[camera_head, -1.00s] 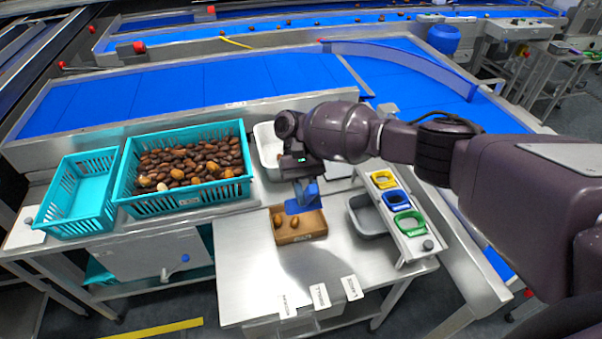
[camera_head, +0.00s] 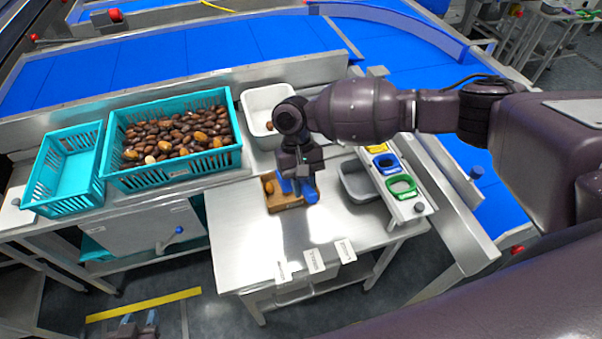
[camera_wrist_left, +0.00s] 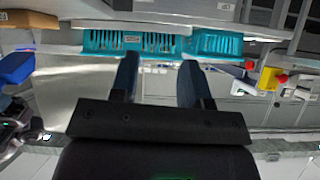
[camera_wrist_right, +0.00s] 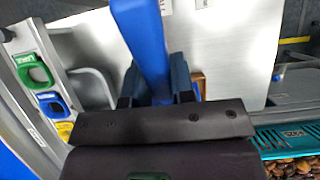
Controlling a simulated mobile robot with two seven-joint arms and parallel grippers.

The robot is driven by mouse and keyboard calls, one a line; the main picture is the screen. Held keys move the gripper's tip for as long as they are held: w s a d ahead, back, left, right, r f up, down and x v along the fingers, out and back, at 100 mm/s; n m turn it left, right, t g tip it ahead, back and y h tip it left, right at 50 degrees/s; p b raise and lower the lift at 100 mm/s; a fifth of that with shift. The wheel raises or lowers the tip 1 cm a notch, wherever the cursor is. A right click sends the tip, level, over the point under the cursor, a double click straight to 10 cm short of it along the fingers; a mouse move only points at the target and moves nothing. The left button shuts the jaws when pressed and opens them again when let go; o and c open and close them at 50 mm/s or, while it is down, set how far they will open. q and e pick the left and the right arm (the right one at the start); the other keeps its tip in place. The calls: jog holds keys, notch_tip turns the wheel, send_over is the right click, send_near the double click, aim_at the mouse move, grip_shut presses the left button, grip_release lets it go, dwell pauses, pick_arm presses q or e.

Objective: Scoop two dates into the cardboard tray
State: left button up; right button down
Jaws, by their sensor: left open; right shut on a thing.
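My right gripper (camera_head: 298,178) is shut on a blue scoop (camera_head: 311,195), held low over the cardboard tray (camera_head: 291,207) on the steel table. The scoop's blue handle (camera_wrist_right: 143,40) runs between the fingers in the right wrist view, with a bit of the tray (camera_wrist_right: 198,80) beyond. One brown date (camera_head: 269,188) shows at the tray's left side; the scoop and gripper hide the rest. I cannot tell whether the scoop holds dates. My left gripper (camera_head: 139,321) is open and empty at the bottom left, away from the table; its fingers show in the left wrist view (camera_wrist_left: 158,75).
A teal crate (camera_head: 178,175) full of dates and an empty teal crate (camera_head: 50,203) stand left. A white bin (camera_head: 258,96) with a date is behind the tray. Labels lie along the front edge.

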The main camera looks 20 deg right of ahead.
jog(key=shift+s+f+t+b, duration=0.35)
jog(key=shift+f+t+b, duration=0.05)
jog(key=shift+b, duration=0.1)
pick_arm(q)
jog(key=f+b, duration=0.1)
jog(key=w+f+b, duration=0.1)
jog(key=b, duration=0.1)
jog(key=f+b, duration=0.2)
jog(key=shift+w+d+f, duration=0.1)
jog(key=shift+w, duration=0.15)
pick_arm(e)
jog(key=s+f+t, duration=0.1)
jog(key=s+t, duration=0.1)
jog(key=s+f+t, duration=0.2)
jog(key=shift+d+f+t, duration=0.1)
jog(key=shift+f+t, duration=0.05)
jog(key=shift+t, duration=0.15)
pick_arm(q)
jog(key=shift+s+f, duration=0.15)
jog(key=shift+s, duration=0.05)
